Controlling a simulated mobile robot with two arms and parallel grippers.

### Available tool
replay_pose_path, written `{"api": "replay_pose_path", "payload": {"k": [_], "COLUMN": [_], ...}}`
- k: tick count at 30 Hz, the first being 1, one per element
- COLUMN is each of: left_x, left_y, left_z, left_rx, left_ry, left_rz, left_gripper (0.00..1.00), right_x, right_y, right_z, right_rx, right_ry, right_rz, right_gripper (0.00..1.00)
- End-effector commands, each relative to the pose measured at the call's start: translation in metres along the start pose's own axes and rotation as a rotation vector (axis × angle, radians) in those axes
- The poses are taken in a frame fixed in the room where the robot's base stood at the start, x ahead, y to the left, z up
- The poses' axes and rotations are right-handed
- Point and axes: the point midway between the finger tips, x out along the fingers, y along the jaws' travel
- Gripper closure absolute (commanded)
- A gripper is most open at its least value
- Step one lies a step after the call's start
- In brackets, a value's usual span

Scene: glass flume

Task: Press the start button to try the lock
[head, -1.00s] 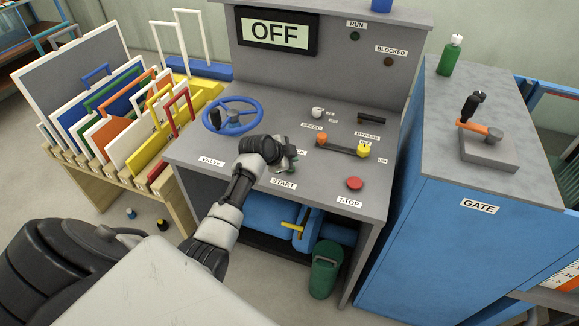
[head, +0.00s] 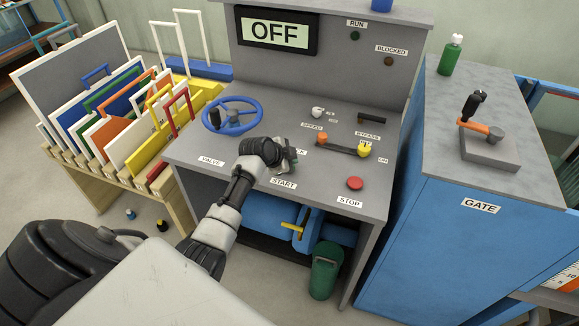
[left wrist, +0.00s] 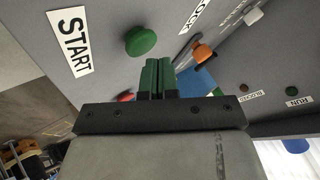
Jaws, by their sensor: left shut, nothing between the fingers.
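The green start button (left wrist: 140,41) shows in the left wrist view beside the START label (left wrist: 70,42). In the head view the START label (head: 283,183) shows on the console top, but my left gripper hides the button. My left gripper (head: 292,157) is low over the console just behind that label. Its green fingertips (left wrist: 157,64) are together and empty, with the button ahead and slightly left of them in the wrist view. I cannot tell the exact gap; no contact shows. The display (head: 277,31) reads OFF. My right gripper is not in view.
The red stop button (head: 355,183) is to the right. An orange knob (head: 322,138) and a yellow knob (head: 364,149) stand close to the gripper. A blue valve wheel (head: 233,104) is on the left. The run lamp (head: 355,36) looks dark.

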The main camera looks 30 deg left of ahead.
Motion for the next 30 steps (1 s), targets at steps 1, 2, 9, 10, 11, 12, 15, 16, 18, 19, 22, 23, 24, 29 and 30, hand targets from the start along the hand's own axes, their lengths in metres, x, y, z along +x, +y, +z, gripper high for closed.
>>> {"api": "replay_pose_path", "payload": {"k": [1, 2, 9, 10, 11, 12, 15, 16, 18, 19, 22, 23, 24, 29, 30], "left_x": [0.0008, 0.0011, 0.0032, 0.0034, 0.0037, 0.004, 0.0049, 0.0051, 0.0057, 0.006, 0.0068, 0.0071, 0.0074, 0.0062, 0.0053], "left_y": [0.0006, 0.0009, 0.0024, 0.0026, 0.0028, 0.003, 0.0037, 0.0039, 0.0044, 0.0045, 0.0052, 0.0055, 0.0057, 0.0049, 0.0042], "left_z": [0.0008, 0.001, 0.0026, 0.0028, 0.0029, 0.0032, 0.0038, 0.004, 0.0044, 0.0046, 0.0053, 0.0055, 0.0058, 0.0049, 0.0043], "left_rx": [0.0, 0.0, 0.0, 0.0, 0.001, 0.001, 0.001, 0.0, 0.0, 0.0, 0.0, 0.0, 0.0, 0.0, 0.0], "left_ry": [0.0, 0.0, -0.001, -0.001, -0.001, -0.001, -0.001, -0.001, -0.001, -0.001, -0.001, -0.001, -0.001, -0.001, -0.001], "left_rz": [0.0, 0.0, 0.0, 0.0, 0.0, 0.001, 0.001, 0.001, 0.001, 0.001, 0.001, 0.001, 0.001, 0.001, 0.001], "left_gripper": [1.0, 1.0, 1.0, 1.0, 1.0, 1.0, 1.0, 1.0, 1.0, 1.0, 1.0, 1.0, 1.0, 1.0, 1.0], "right_x": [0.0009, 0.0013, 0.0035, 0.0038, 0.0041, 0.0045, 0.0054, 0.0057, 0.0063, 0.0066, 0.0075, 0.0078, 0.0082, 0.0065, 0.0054], "right_y": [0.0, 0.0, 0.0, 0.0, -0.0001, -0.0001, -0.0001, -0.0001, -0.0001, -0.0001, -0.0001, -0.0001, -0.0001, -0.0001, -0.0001], "right_z": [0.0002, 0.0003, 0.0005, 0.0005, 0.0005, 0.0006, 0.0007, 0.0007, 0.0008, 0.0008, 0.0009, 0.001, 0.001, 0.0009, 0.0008], "right_rx": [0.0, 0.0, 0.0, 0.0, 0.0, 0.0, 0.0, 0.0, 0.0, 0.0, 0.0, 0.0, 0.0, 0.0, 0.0], "right_ry": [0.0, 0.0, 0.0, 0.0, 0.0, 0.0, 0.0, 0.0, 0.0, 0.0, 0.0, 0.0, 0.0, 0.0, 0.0], "right_rz": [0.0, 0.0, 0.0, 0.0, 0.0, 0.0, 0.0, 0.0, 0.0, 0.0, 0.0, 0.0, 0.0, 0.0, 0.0], "right_gripper": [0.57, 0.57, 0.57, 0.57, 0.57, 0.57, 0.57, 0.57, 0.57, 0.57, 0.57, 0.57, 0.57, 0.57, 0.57]}}
